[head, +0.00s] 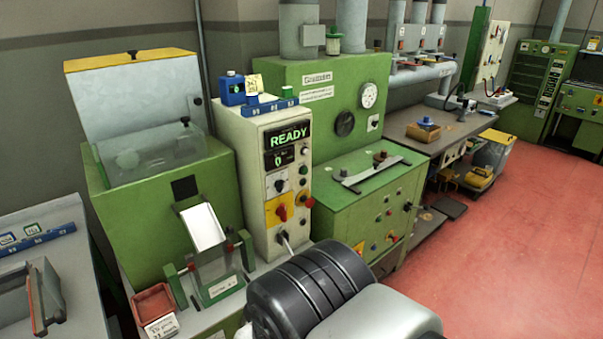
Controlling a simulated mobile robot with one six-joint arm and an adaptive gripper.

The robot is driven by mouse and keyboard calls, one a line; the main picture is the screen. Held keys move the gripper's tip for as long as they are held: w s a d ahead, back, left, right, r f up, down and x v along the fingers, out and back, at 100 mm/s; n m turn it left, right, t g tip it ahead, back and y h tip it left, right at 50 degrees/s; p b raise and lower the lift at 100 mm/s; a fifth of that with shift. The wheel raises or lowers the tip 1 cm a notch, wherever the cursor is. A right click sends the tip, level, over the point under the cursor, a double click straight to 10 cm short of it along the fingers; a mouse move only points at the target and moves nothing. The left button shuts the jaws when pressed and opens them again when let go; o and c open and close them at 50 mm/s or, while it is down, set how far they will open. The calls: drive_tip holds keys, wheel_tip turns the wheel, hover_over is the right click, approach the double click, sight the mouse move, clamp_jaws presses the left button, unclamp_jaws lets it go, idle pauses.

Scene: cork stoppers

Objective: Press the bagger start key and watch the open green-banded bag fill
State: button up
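The bagger's cream control cabinet (252,150) stands in the middle, with a lit green READY display (289,138) and a digit below that looks like 0. Its front carries a small green button (303,170), a red switch on a yellow plate (281,212) and a red knob (305,200). Lettering is too small to tell which is the start key. A pale chute (203,225) slopes down to a clear, open-looking bag (216,268) in a green frame; a greenish band shows low on it. My dark, ribbed arm covers the area right of the bag. My gripper is not visible.
A green hopper (172,186) with a raised yellow-edged lid stands behind the chute. A red tray (153,303) sits left of the bag. A green machine (368,195) stands right of the cabinet. The red floor (510,250) at right is clear.

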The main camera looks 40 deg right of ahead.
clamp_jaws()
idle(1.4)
